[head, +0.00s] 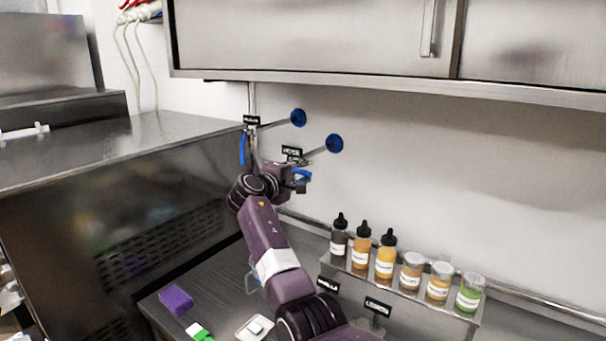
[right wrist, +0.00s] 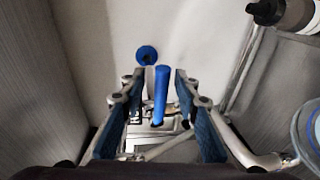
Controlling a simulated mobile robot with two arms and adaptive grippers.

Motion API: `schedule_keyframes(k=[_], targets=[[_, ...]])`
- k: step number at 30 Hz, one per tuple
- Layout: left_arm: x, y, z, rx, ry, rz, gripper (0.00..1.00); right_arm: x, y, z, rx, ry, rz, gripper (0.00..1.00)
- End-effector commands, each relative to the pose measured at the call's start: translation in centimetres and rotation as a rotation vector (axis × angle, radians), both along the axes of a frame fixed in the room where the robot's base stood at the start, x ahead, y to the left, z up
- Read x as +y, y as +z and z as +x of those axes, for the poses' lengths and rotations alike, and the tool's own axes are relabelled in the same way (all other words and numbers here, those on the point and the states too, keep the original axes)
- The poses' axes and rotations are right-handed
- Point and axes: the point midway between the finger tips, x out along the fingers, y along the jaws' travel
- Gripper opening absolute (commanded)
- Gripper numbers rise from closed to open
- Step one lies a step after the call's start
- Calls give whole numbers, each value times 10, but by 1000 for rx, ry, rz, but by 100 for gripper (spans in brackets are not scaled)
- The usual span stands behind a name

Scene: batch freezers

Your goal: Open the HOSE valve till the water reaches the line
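The HOSE valve's black label (head: 291,151) hangs on a pipe by the wall, with a round blue disc (head: 334,143) at the pipe's wall end. Its blue lever (head: 301,174) is beside my right gripper (head: 298,182). In the right wrist view the blue lever (right wrist: 161,92) stands upright between the two spread fingers of my right gripper (right wrist: 158,100), with a gap visible on both sides. The water and the line cannot be made out. My left gripper is not in view.
A second valve with a hanging blue lever (head: 242,148) and its own disc (head: 298,117) is just left. Several bottles and jars stand on a steel shelf (head: 400,290) at right. A purple sponge (head: 176,300) lies on the counter. A steel cabinet (head: 320,30) overhangs.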

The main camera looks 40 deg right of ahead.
Motion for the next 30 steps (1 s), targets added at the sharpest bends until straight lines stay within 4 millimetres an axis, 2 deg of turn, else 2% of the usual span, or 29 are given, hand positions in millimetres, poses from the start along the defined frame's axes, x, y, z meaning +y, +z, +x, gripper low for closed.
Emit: schedule_keyframes(k=[8,15,21,30], targets=[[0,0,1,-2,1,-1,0,24,3,-9,-1,3,1,29],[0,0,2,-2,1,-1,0,69,10,-28,-3,3,1,29],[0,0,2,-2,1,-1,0,97,15,-41,-1,0,0,29],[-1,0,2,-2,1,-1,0,107,16,-47,1,-2,1,29]])
